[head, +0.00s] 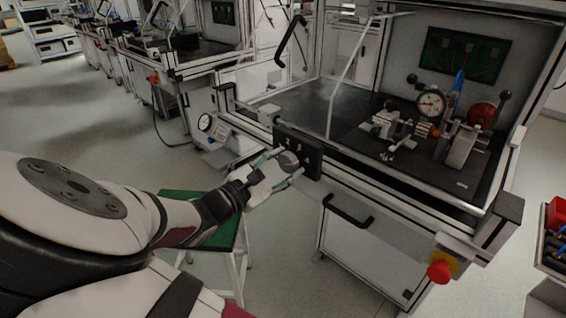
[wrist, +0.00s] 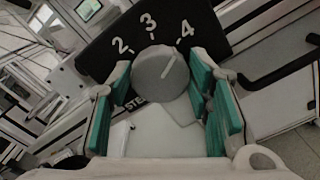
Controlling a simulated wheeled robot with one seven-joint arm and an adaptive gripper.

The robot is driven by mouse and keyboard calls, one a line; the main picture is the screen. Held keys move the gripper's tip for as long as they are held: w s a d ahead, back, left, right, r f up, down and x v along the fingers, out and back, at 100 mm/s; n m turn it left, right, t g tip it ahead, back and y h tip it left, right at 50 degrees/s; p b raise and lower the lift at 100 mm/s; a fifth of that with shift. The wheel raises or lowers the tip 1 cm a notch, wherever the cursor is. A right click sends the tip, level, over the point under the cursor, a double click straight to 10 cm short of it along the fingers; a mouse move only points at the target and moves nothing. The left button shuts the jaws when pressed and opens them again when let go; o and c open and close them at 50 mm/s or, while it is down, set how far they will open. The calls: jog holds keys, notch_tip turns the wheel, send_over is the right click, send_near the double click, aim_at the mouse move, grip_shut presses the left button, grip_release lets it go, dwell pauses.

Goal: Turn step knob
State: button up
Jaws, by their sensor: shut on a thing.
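The step knob (wrist: 158,75) is a round grey dial on a black panel (wrist: 100,58) with white numbers 2, 3 and 4 around it. A white line on the knob slants up and right, toward the 4. My gripper (wrist: 163,82) has its teal-padded fingers on both sides of the knob and is shut on it. In the head view the knob (head: 288,160) sits on the panel (head: 313,162) at the workbench's front left corner, with my gripper (head: 281,168) around it. Part of the lettering below the knob is hidden by a finger.
The workbench (head: 300,100) carries a fixture with a dial gauge (head: 431,104). A black handle (head: 348,210) and a red emergency button (head: 439,271) are on its front. A green-topped stool (head: 222,232) stands below my arm. Open floor lies to the left.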

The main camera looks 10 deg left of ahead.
jog(key=shift+m, duration=0.6)
jog(key=o, duration=1.1)
jog(key=shift+o, duration=0.2)
jog(key=v, duration=1.2)
